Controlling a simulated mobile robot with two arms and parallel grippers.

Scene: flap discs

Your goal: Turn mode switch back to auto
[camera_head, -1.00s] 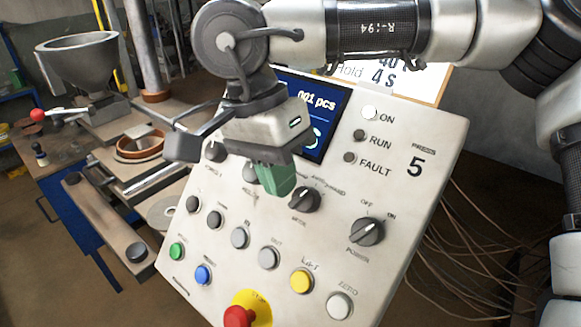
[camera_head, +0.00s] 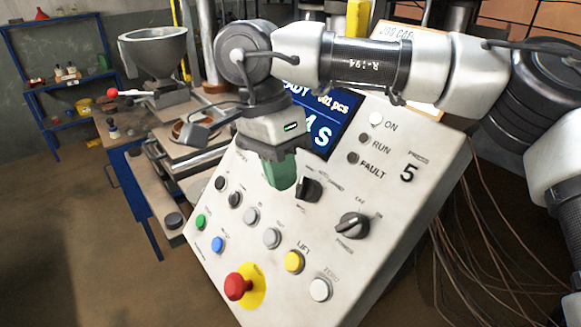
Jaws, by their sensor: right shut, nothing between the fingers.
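The control panel (camera_head: 400,235) is a tilted pale box with a screen, lamps, buttons and knobs. The mode switch (camera_head: 310,189) is a black rotary knob near its middle. Its white mark seems to face up and left; its small labels are too blurred to read. My right gripper (camera_head: 281,174) has green fingertips, shut and empty, just left of the mode switch. The fingertips overlap the knob's left edge in the picture; I cannot tell whether they touch it. My left gripper is not in view.
The black power knob (camera_head: 352,226) sits right of and below the mode switch. Coloured buttons and a red emergency stop (camera_head: 238,287) lie lower on the panel. A metal bowl machine (camera_head: 158,58) stands behind on the left. Cables (camera_head: 480,240) hang at the right.

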